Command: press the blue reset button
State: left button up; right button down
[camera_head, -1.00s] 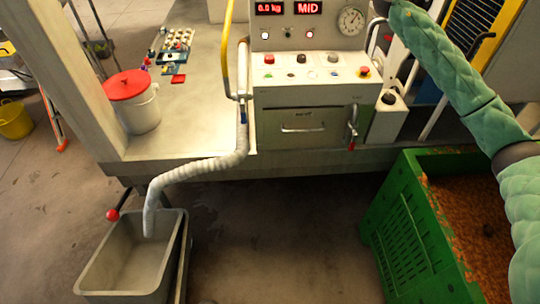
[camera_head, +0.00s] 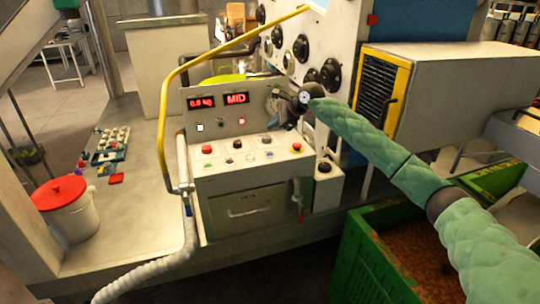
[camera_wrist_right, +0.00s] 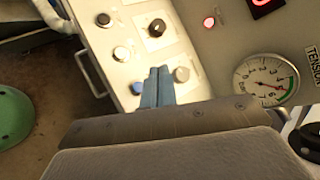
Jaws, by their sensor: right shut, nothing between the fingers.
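The control panel (camera_head: 225,168) has a row of larger knobs, red, black and pale, above smaller buttons. My right gripper (camera_head: 274,124) is shut and empty, pointing down-left over the panel's right half. In the wrist view its blue-grey fingertips (camera_wrist_right: 161,74) are between that button and a pale knob (camera_wrist_right: 181,75); contact cannot be told. My left gripper is not in view.
A red mushroom button (camera_head: 297,147) is at the panel's right. The gauge (camera_wrist_right: 265,78) is close to my right gripper. A yellow rail (camera_head: 210,57) rises at the panel's left. A green crate (camera_head: 362,262) stands below my right arm.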

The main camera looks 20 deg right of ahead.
aim_at(273, 154)
jog(key=shift+s+f+n, duration=0.1)
jog(key=shift+s+n, duration=0.1)
jog(key=shift+n, duration=0.2)
jog(key=shift+f, duration=0.1)
jog(key=shift+f, duration=3.05)
jog(key=shift+f+b, duration=0.3)
jog(key=shift+f, duration=0.25)
jog(key=shift+f+b, duration=0.45)
jog(key=shift+f, duration=0.05)
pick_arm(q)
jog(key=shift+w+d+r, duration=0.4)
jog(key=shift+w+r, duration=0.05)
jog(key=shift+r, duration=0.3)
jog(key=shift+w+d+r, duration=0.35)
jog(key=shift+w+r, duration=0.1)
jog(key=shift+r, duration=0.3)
pick_arm(e)
jog(key=shift+f, duration=0.2)
